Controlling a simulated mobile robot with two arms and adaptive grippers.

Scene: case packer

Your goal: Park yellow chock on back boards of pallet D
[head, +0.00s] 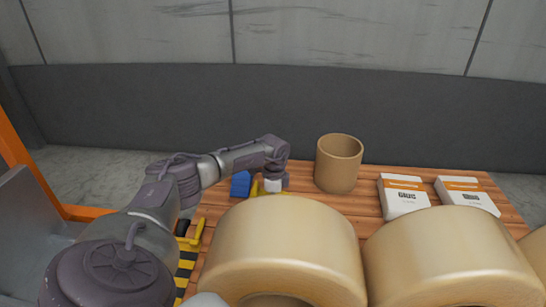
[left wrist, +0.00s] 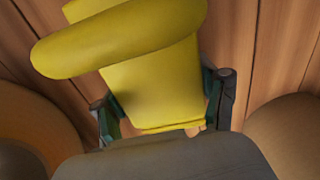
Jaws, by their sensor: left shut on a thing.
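The yellow chock (left wrist: 155,85) fills the middle of the left wrist view, with a rounded bar across its far end. My left gripper (left wrist: 162,95) is shut on it, one finger on each side. In the head view the gripper (head: 271,186) is over the back boards of the wooden pallet (head: 300,199), behind the big rolls. Only small yellow parts of the chock (head: 255,188) show there. I cannot tell whether it touches the boards. My right gripper is not in view.
A blue block (head: 240,184) is just left of the gripper. A cardboard tube (head: 339,165) stands to the right, then two white-and-orange boxes (head: 404,197) (head: 466,195). Large tan rolls (head: 285,240) (head: 450,255) fill the front. A dark wall band (head: 300,110) is behind.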

